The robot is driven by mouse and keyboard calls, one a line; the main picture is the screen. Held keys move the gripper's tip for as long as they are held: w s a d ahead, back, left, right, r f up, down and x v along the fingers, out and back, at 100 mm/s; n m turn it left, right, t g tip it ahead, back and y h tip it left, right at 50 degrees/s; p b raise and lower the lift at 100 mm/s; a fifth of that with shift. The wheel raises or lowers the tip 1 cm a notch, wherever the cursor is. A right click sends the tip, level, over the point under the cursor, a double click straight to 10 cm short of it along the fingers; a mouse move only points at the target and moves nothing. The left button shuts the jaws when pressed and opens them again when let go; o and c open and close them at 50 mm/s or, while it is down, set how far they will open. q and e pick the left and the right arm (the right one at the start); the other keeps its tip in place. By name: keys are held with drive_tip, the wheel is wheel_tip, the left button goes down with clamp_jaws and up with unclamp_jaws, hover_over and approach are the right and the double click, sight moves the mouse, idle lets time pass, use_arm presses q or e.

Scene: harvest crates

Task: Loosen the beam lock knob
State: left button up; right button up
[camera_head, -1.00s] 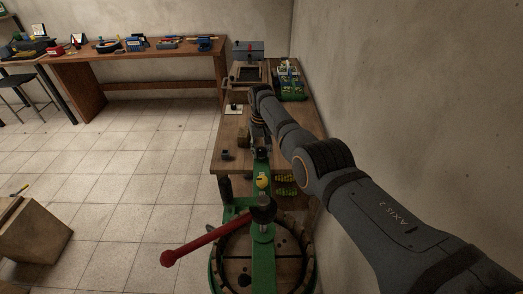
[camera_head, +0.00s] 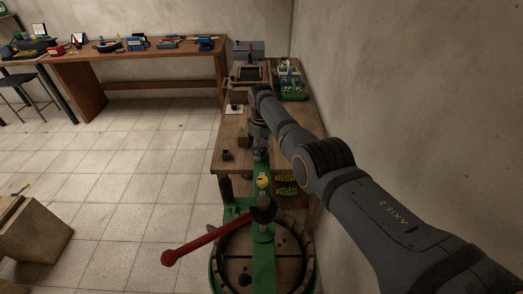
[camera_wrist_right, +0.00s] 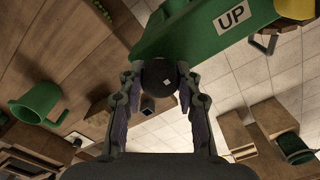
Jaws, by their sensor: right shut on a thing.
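The beam lock knob (camera_wrist_right: 158,76) is a round black knob with a small white mark, seen at the end of the green beam in the right wrist view. My right gripper (camera_wrist_right: 160,88) is shut on it, one finger on each side. The green beam (camera_wrist_right: 200,30) carries an "UP" label. In the head view the beam (camera_head: 263,236) runs over a round green press, and my right gripper (camera_head: 260,148) is at its far end, where the arm hides the knob. My left gripper is not in view.
A red lever (camera_head: 208,240) sticks out left from the press. A wooden bench (camera_head: 231,163) stands beyond it, with small items and a green crate (camera_head: 292,90). A plain wall (camera_head: 400,90) is close on the right.

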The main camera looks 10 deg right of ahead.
drive_tip(key=shift+s+f+n, duration=0.1)
drive_tip(key=shift+f+n, duration=0.05)
drive_tip(key=shift+n, duration=0.15)
drive_tip(key=o, duration=1.2)
wheel_tip(320, 180, up, 12)
drive_tip(key=shift+r, duration=0.1)
